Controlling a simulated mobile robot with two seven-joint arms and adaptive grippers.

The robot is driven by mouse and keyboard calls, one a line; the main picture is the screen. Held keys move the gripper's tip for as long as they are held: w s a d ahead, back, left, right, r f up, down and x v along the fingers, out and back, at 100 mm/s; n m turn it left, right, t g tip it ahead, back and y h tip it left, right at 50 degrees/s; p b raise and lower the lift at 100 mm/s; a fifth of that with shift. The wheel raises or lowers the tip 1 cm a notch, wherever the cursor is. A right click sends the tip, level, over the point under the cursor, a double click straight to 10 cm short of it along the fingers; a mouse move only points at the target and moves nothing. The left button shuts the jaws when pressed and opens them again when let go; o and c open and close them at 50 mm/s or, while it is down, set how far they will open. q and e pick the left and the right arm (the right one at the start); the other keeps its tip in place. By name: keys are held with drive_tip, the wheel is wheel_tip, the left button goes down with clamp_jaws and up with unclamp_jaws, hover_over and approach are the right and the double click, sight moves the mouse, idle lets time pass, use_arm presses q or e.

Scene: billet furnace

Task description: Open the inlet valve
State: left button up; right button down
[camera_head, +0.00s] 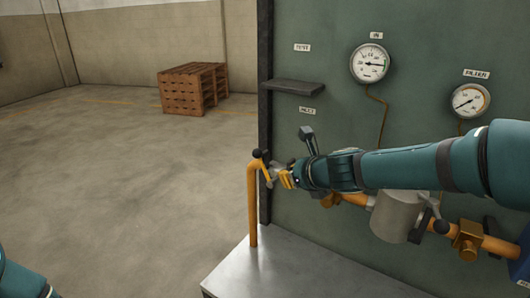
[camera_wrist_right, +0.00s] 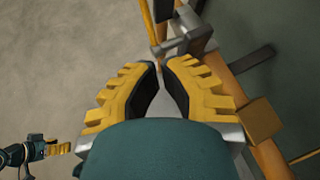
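The valve (camera_head: 267,173) at the left end of the orange pipework, at the panel's left edge, has a lever with a black knob (camera_head: 256,153). No label I can read marks it as the inlet valve. My right gripper (camera_head: 283,180) is just right of it, reaching in from the right. In the wrist view the yellow fingers of my right gripper (camera_wrist_right: 161,66) lean together with a narrow gap between the tips. Grey valve metal (camera_wrist_right: 182,45) lies just past the tips; I see nothing clearly gripped. My left gripper (camera_wrist_right: 58,149) shows small at the wrist view's lower left.
The green panel carries an IN gauge (camera_head: 370,63), a FILTER gauge (camera_head: 469,100) and a small dark shelf (camera_head: 292,87). A wooden crate (camera_head: 193,88) stands far back on open floor.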

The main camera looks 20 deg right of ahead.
drive_tip(key=s+d+r+n+y+p, duration=0.1)
drive_tip(key=s+d+r+y+p, duration=0.1)
drive_tip(key=s+r+y, duration=0.1)
drive_tip(key=b, duration=0.3)
approach(263, 168)
drive_tip(key=s+f+x, duration=0.1)
drive_tip(key=x, duration=0.3)
use_arm(q)
drive_tip(key=shift+w+d, duration=0.25)
drive_tip(key=shift+d, duration=0.15)
use_arm(e)
drive_tip(key=shift+n+y, duration=0.3)
drive_tip(key=shift+w+a+r, duration=0.2)
drive_tip(key=shift+w+a, duration=0.2)
drive_tip(key=shift+w, duration=0.25)
drive_tip(key=shift+w+a+r, duration=0.2)
drive_tip(key=shift+w+a, duration=0.15)
drive_tip(key=shift+w, duration=0.35)
drive_tip(key=shift+w+a+r, duration=0.2)
drive_tip(key=shift+w+a, duration=0.2)
drive_tip(key=shift+w, duration=0.25)
